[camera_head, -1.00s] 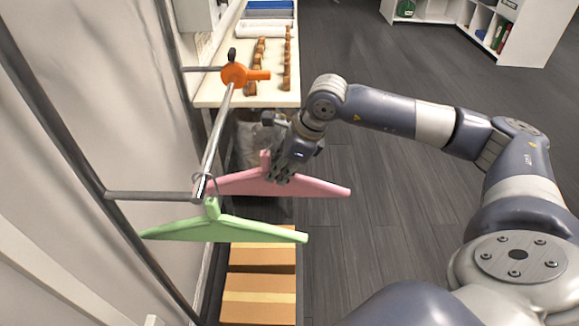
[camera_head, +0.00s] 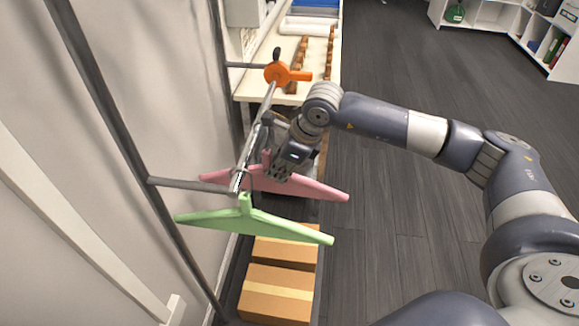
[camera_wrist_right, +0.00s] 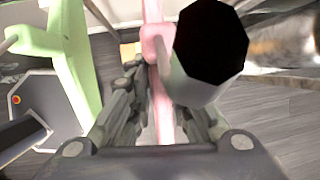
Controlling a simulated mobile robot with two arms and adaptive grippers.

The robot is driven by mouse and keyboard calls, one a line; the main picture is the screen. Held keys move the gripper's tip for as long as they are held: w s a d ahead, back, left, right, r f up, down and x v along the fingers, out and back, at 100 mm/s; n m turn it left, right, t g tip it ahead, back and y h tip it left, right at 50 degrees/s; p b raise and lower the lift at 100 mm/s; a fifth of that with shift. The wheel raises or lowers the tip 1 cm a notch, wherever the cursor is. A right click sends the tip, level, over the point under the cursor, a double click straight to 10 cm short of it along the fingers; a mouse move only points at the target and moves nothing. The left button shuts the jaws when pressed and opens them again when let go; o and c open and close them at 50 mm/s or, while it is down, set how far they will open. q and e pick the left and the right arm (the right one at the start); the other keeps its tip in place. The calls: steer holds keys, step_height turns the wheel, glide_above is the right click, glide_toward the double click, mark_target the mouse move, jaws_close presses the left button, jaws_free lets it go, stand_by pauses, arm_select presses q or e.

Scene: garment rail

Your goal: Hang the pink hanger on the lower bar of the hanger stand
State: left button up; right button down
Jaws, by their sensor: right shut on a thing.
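The pink hanger (camera_head: 315,188) is in my right gripper (camera_head: 277,172), which is shut on it near its middle, just under the neck. In the head view the hanger is level, behind the green hanger, and the bar crosses in front of its left part. The short bar (camera_head: 252,150) runs away from me; its near end is by the green hanger. In the right wrist view the pink hanger (camera_wrist_right: 155,45) lies between the fingers (camera_wrist_right: 158,100), and the bar's dark round end (camera_wrist_right: 210,45) is close beside it. Whether the hook is over the bar is hidden. My left gripper is out of view.
A green hanger (camera_head: 270,224) hangs at the bar's near end and an orange hanger (camera_head: 283,73) at its far end. Cardboard boxes (camera_head: 278,292) stand below. A white table (camera_head: 318,60) is behind; open floor lies to the right.

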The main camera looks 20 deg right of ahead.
steer(key=shift+w+a+r+p, duration=0.1)
steer(key=shift+w+a+p, duration=0.1)
steer(key=shift+w+a, duration=0.35)
steer(key=shift+w+a+p, duration=0.15)
steer(key=shift+w+a, duration=0.1)
steer(key=shift+a, duration=0.45)
step_height(320, 180, down, 3)
steer(key=b, duration=0.3)
steer(key=c, duration=1.4)
jaws_free()
